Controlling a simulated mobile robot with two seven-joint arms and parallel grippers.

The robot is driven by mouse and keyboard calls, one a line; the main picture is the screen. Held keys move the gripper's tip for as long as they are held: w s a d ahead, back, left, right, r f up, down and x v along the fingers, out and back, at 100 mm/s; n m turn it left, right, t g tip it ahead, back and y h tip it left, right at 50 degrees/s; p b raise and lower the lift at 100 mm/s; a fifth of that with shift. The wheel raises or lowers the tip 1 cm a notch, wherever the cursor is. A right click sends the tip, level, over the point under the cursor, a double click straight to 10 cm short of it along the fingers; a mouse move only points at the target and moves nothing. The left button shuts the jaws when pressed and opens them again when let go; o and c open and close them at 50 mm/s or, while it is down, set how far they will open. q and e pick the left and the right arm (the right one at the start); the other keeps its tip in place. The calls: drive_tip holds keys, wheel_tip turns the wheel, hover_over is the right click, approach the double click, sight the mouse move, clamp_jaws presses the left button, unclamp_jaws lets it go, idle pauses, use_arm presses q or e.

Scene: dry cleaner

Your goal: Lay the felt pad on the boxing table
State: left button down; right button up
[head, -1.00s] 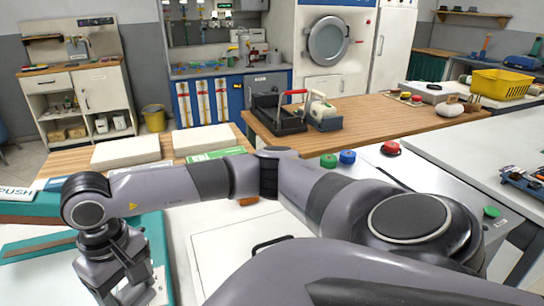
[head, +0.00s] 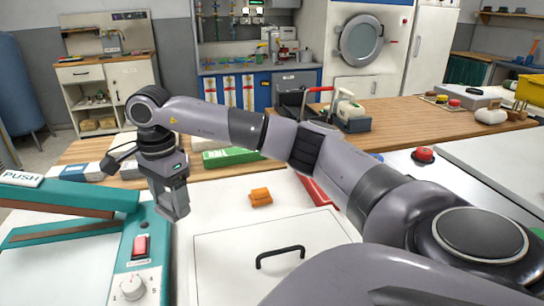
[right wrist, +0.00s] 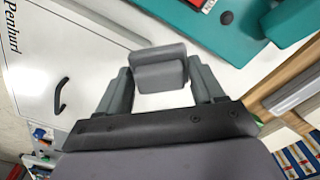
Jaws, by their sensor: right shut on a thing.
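My right gripper (head: 171,193) points down above the white counter (head: 225,217), beside the teal press. In the right wrist view the gripper (right wrist: 158,75) is shut on a small grey block (right wrist: 159,68), which I take for the felt pad; it sits between the fingers. In the head view the grey pad is hard to tell from the fingers. A wooden table (head: 410,121) stands beyond the counter; which surface is the boxing table I cannot tell for sure. My left gripper is not in view.
The teal press (head: 147,244) with a red switch and dial stands at left. An orange object (head: 260,197) and a black-handled lid (head: 280,238) are on the counter. A green box (head: 232,156) lies on the wood behind. A black tray (head: 296,102) stands on the wooden table.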

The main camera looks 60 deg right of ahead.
drive_tip(key=w+d+r+m+b, duration=0.25)
drive_tip(key=d+m, duration=0.45)
drive_tip(key=m, duration=0.5)
wheel_tip(320, 180, up, 4)
drive_tip(key=m+b, duration=0.2)
drive_tip(key=m, duration=1.2)
hover_over(218, 218)
wheel_tip(218, 218, down, 19)
drive_tip(key=b, duration=0.2)
drive_tip(key=shift+d+f+b, duration=0.1)
drive_tip(key=shift+f+b, duration=0.05)
drive_tip(key=shift+b, duration=0.15)
drive_tip(key=o, duration=0.9)
drive_tip(key=shift+f, duration=0.15)
drive_tip(key=shift+o, duration=0.2)
wheel_tip(218, 218, up, 12)
drive_tip(key=p, duration=0.1)
drive_tip(key=shift+r, duration=0.2)
